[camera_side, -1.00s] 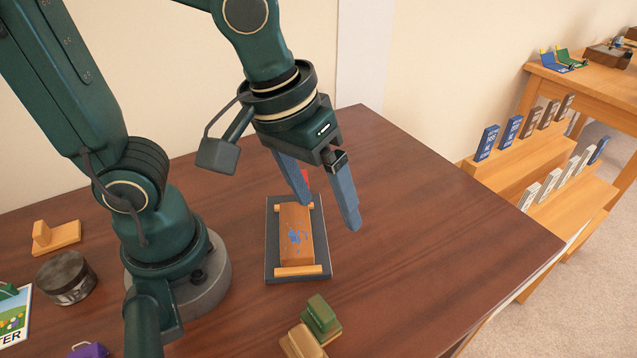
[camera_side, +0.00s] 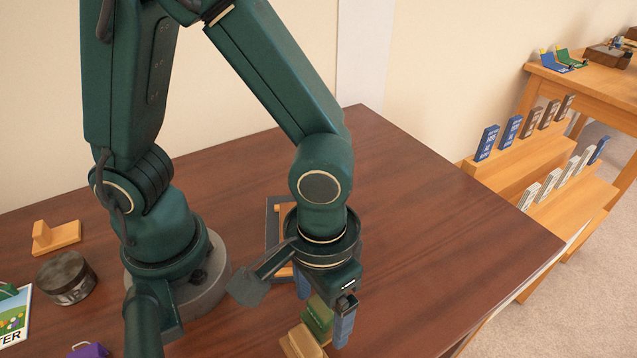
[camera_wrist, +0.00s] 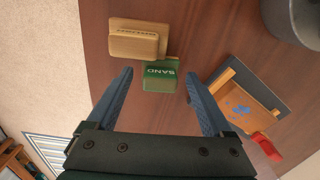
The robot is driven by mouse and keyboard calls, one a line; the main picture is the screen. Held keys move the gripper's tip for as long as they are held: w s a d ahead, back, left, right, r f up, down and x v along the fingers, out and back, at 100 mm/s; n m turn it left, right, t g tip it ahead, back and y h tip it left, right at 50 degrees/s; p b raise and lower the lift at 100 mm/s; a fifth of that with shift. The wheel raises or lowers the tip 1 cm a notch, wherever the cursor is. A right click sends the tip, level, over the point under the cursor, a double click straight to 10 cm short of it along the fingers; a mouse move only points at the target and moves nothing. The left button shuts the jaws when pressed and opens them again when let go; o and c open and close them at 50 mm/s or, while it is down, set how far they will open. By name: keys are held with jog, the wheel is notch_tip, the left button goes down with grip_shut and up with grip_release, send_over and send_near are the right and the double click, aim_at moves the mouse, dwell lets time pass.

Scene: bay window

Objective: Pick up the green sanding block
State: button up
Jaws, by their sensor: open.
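The green sanding block (camera_side: 318,314) stands on the dark wooden table near its front, partly hidden by my gripper in the side view. In the wrist view the green sanding block (camera_wrist: 159,77) shows the word SAND and lies ahead between my two fingers. My gripper (camera_wrist: 158,85) is open, with blue fingers apart and nothing between them that I can see held. In the side view my gripper (camera_side: 324,312) hangs just above the block, one finger at each side. Whether a finger touches it I cannot tell.
A tan block (camera_side: 303,343) stands right beside the green one; it also shows in the wrist view (camera_wrist: 135,42). A dark board with a wooden piece (camera_wrist: 245,95) lies to one side. A round tin (camera_side: 67,277) and a wooden piece (camera_side: 56,237) are left. The table's right is clear.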

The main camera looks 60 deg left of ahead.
aim_at(322, 305)
jog(key=shift+f, duration=0.1)
grip_shut()
dwell(0.3)
jog(key=shift+r, duration=0.7)
notch_tip(322, 305, up, 3)
jog(key=shift+w+a+r, duration=0.1)
jog(key=w+a+r, duration=0.3)
jog(key=a+r, duration=0.3)
jog(key=a, duration=0.5)
jog(key=shift+w+r, duration=0.25)
